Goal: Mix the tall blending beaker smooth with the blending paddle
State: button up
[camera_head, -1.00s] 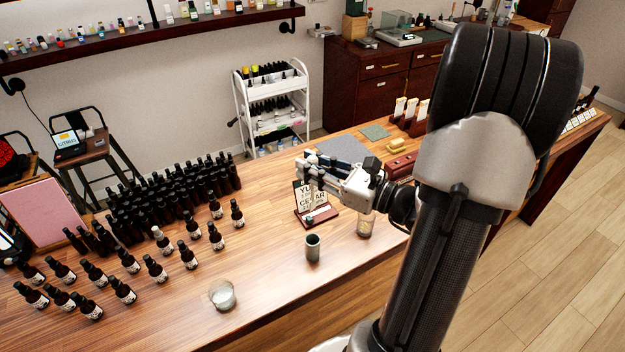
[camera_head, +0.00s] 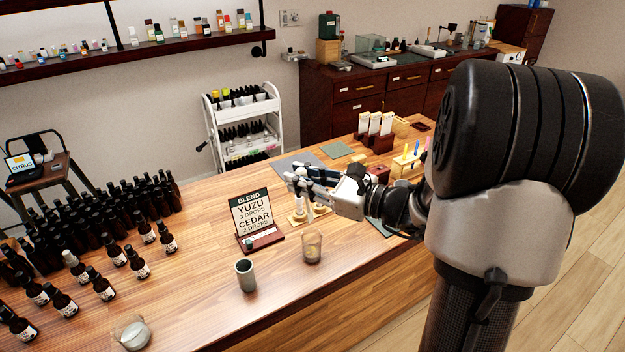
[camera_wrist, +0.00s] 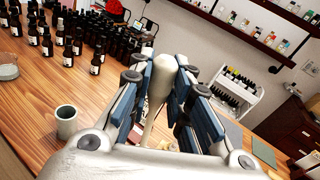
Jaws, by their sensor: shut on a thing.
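My gripper (camera_head: 294,178) is shut on the pale blending paddle. In the wrist view the paddle (camera_wrist: 159,82) stands between the blue-padded fingers, its rounded end up and its thin shaft running down. A clear, tallish glass beaker (camera_head: 312,246) with amber contents stands near the table's front edge, in front of and below my gripper. A grey metal cup (camera_head: 246,275) stands to its left; it also shows in the wrist view (camera_wrist: 67,124). A wider, lower glass (camera_head: 131,333) with white contents is at lower left. The paddle is apart from all of these.
A blend card (camera_head: 251,214) on a wooden stand is left of my gripper. Many dark dropper bottles (camera_head: 110,252) fill the table's left side. Small items on round wooden bases (camera_head: 298,218) stand under the gripper. The wooden table (camera_head: 195,290) is clear around the metal cup.

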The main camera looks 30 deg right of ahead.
notch_tip(320, 180, down, 12)
jog(key=b, duration=0.7)
jog(key=shift+d+r+b, duration=0.25)
jog(key=shift+b, duration=0.1)
jog(key=shift+f, duration=0.55)
dwell(0.5)
jog(key=shift+r, duration=0.1)
dwell(0.4)
